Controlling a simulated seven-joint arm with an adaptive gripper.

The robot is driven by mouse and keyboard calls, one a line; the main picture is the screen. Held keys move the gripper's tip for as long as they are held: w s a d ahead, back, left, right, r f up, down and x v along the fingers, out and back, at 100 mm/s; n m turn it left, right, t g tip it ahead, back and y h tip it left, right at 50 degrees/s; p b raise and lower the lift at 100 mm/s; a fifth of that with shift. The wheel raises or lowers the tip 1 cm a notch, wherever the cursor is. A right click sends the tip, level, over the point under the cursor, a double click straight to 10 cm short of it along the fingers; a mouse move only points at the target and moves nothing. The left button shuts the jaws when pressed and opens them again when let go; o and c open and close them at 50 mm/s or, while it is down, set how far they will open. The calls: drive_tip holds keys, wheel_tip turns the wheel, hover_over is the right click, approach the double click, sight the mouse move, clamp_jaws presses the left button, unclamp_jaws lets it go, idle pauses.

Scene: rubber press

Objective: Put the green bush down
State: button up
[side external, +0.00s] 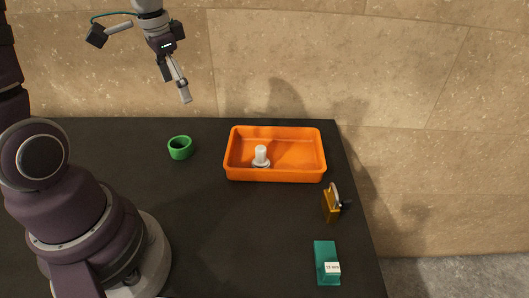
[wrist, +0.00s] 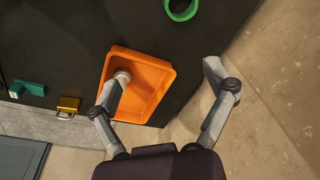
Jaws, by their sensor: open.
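The green bush (side external: 180,148) is a short hollow ring. It sits on the black table, left of the orange tray. It also shows at the top of the wrist view (wrist: 182,8). My gripper (side external: 186,97) is raised well above the table, apart from the bush. In the wrist view my gripper (wrist: 163,82) has its two fingers spread wide with nothing between them. One finger overlaps the view of the tray.
The orange tray (side external: 233,172) holds a white flanged part (side external: 261,155). A yellow block with a metal piece (side external: 331,206) and a teal block with a white label (side external: 325,258) lie near the table's right edge. The front middle of the black table (side external: 230,240) is clear.

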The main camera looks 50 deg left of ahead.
drive_tip(key=s+d+r+t, duration=0.2)
drive_tip(key=d, duration=0.4)
drive_tip(key=s+d+r+n+t, duration=0.1)
drive_tip(key=s+d+t, duration=0.1)
drive_tip(key=d, duration=0.4)
drive_tip(key=shift+s+r+h, duration=0.4)
drive_tip(key=shift+s, duration=0.35)
